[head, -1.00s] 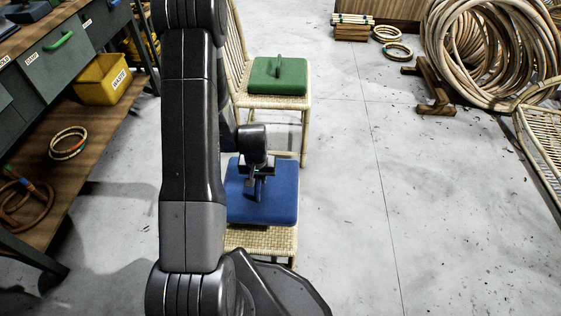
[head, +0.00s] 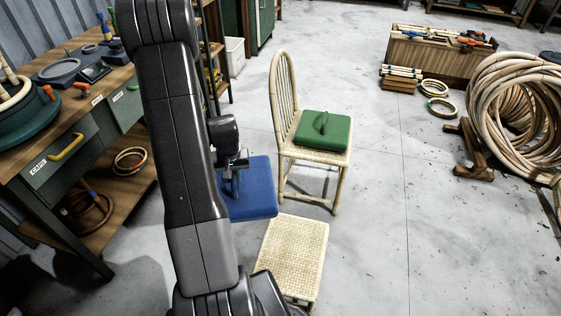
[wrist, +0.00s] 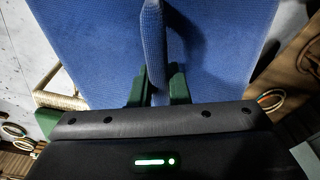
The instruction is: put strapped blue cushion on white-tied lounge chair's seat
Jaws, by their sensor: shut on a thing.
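My gripper (head: 235,182) is shut on the strap (wrist: 153,50) of the blue cushion (head: 258,190). The cushion is a flat square, held up to the left of a bare woven seat and apart from it. In the wrist view, the green fingers close on the upright blue strap, and the blue cushion (wrist: 95,55) fills most of the picture behind them. My arm hides the cushion's left part in the head view. I cannot make out a lounge chair with white ties in the current views.
The bare woven seat (head: 293,250) stands in front. A rattan chair (head: 287,95) behind it bears a green cushion (head: 322,131). A workbench (head: 62,118) with drawers is at left. Rattan coils (head: 515,100) and a wooden stand (head: 468,150) are at right. The middle floor is clear.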

